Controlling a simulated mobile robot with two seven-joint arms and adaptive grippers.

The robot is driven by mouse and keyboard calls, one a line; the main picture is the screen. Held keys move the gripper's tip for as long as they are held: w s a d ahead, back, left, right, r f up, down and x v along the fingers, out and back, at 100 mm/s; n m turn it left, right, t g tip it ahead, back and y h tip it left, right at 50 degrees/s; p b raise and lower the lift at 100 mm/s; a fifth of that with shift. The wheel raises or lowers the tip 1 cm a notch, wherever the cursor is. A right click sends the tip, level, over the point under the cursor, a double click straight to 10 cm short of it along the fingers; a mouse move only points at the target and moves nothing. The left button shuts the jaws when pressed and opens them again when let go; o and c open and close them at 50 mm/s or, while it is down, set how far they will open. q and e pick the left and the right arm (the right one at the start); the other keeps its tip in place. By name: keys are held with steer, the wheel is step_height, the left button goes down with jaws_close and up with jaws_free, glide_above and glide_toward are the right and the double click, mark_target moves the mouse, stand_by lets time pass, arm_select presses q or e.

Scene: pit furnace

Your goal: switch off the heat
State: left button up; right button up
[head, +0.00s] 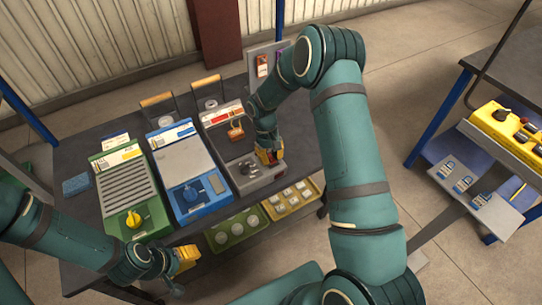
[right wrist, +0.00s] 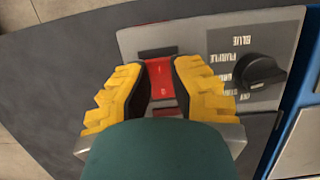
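The grey unit (head: 250,172) stands at the right end of the dark workbench. Its front panel (right wrist: 225,45) carries a red switch (right wrist: 160,76) and a black knob (right wrist: 260,73) with printed words, among them "BLUE", "PURPLE" and "OFF". My right gripper (right wrist: 163,85) is down at this panel, its yellow fingers on both sides of the red switch and appearing to touch it. In the head view my right gripper (head: 269,157) hides the switch. My left gripper (head: 187,258) hangs near the bench's front edge, apart from the units; its finger opening does not show.
A blue unit (head: 186,172) with a dark knob and a green unit (head: 124,186) with a yellow knob stand to the left. Green and yellow trays lie below the bench front. A yellow box (head: 500,125) is at far right.

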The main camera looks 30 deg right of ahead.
steer(key=o, duration=0.5)
steer(key=shift+s+f, duration=0.1)
steer(key=shift+f, duration=0.1)
steer(key=shift+o, duration=0.2)
steer(key=shift+r, duration=0.15)
steer(key=v, duration=1.2)
